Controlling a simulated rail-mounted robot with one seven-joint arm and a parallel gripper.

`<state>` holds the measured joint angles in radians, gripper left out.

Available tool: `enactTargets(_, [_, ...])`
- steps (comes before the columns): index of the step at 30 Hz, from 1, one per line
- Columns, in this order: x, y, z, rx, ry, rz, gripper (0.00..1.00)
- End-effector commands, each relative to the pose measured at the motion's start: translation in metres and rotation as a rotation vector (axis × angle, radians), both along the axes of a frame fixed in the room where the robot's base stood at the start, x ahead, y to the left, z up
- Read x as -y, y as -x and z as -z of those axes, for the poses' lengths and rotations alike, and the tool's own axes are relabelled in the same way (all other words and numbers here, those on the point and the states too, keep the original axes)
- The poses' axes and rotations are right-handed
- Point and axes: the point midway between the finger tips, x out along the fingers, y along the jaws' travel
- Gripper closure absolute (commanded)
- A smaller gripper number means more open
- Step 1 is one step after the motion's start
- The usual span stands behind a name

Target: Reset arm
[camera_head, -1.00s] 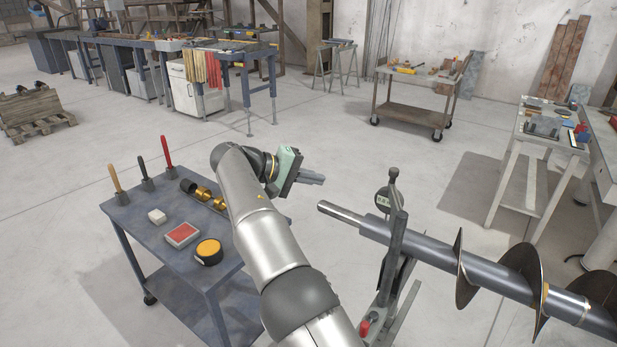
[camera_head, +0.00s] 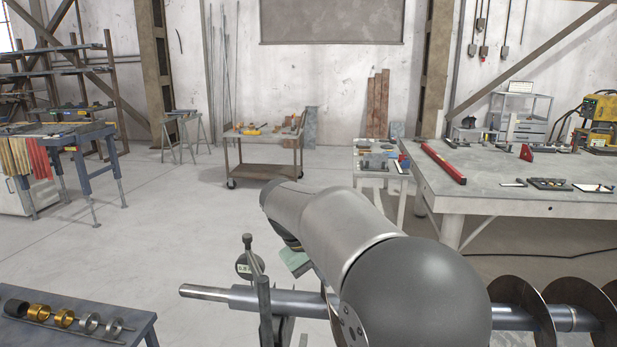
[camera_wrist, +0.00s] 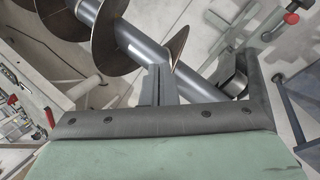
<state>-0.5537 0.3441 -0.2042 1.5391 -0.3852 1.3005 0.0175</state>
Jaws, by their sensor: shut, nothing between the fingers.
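My gripper shows in the wrist view (camera_wrist: 165,88) with its fingers together and nothing between them. In the head view only part of its green body shows, below my arm's bend, and its fingers are hidden. The auger (camera_head: 513,318) lies level across the lower right of the head view, its bare shaft end pointing left. My arm hides part of the shaft. In the wrist view the auger (camera_wrist: 143,46) appears beyond my fingers, its flights at the upper left. I cannot tell the gap between them.
A stand with a dial gauge (camera_head: 243,267) rises beside the shaft. A blue-grey table (camera_head: 100,311) with several rings is at lower left. A long workbench (camera_head: 500,194) with a red level (camera_head: 443,162) stands at right. Open floor lies at left centre.

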Motion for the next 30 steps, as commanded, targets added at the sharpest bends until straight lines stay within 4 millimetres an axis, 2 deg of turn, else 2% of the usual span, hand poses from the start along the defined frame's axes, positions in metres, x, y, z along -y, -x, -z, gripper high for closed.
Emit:
enactTargets(1, [0.029, 0.029, 0.002, -0.017, -0.066, 0.047, 1.0])
enactTargets(3, [0.058, 0.069, 0.012, -0.034, -0.154, 0.106, 1.0])
enactTargets(5, [0.077, 0.107, 0.022, -0.042, -0.221, 0.156, 1.0])
enactTargets(6, [0.087, 0.133, 0.029, -0.042, -0.264, 0.192, 1.0])
enactTargets(9, [0.103, 0.192, 0.051, -0.035, -0.349, 0.274, 1.0])
enactTargets(12, [0.11, 0.239, 0.071, -0.021, -0.405, 0.345, 1.0])
enactTargets(15, [0.113, 0.269, 0.087, -0.01, -0.437, 0.395, 1.0])
enactTargets(20, [0.114, 0.287, 0.097, -0.003, -0.454, 0.424, 1.0])
enactTargets(30, [0.113, 0.287, 0.097, -0.005, -0.454, 0.423, 1.0])
